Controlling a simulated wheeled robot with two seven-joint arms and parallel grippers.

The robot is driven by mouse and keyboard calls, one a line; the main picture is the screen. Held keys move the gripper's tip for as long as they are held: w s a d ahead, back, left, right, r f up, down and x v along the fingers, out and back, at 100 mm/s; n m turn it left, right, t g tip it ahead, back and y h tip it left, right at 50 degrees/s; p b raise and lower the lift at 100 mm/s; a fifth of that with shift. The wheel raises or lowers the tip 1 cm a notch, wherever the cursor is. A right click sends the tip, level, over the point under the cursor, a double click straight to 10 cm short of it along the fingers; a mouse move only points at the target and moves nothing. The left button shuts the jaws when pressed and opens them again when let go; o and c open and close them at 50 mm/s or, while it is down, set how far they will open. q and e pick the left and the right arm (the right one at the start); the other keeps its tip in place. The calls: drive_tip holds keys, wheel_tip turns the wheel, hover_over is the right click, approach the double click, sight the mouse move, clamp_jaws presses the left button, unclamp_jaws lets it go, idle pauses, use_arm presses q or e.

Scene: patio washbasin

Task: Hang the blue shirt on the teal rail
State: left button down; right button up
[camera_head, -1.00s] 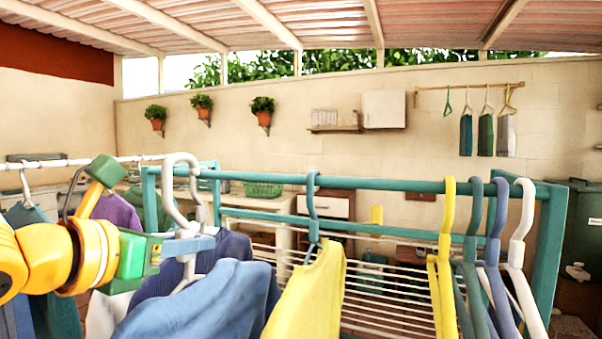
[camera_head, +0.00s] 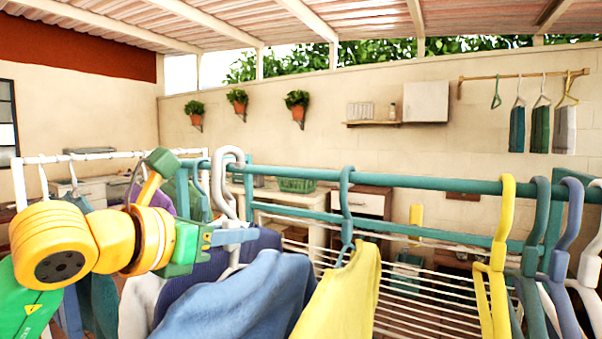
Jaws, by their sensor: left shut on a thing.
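The blue shirt (camera_head: 225,300) hangs at bottom centre-left on a white hanger (camera_head: 228,205). My left gripper (camera_head: 232,237) is shut on this hanger, below its hook. The hook's top stands above the teal rail (camera_head: 420,182) near the rail's left part. I cannot tell whether it is around the rail or in front of it. The shirt's lower part is cut off by the picture edge. My right gripper is not in view.
A yellow shirt (camera_head: 345,290) on a teal hanger hangs just right of the blue shirt. Several empty hangers, including a yellow one (camera_head: 499,260), crowd the rail's right side. A white rail (camera_head: 105,155) with clothes stands left. The teal rail is bare between the yellow shirt and the yellow hanger.

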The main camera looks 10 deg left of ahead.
use_arm(q)
drive_tip(key=shift+w+d+r, duration=0.1)
drive_tip(key=shift+w, duration=0.1)
drive_tip(key=r+p+x, duration=0.1)
drive_tip(key=p+x, duration=0.2)
drive_tip(key=x, duration=0.1)
drive_tip(key=r+p+x, duration=0.1)
drive_tip(key=p+x, duration=0.2)
drive_tip(key=x, duration=0.2)
drive_tip(key=r+p+x, duration=0.1)
drive_tip(key=p+x, duration=0.2)
drive_tip(key=x, duration=0.1)
drive_tip(key=shift+w+d+p, duration=0.3)
drive_tip(key=shift+w+p, duration=0.05)
drive_tip(key=shift+w, duration=0.3)
drive_tip(key=shift+w+d+f, duration=0.1)
drive_tip(key=shift+w+f, duration=0.2)
drive_tip(key=shift+f, duration=0.1)
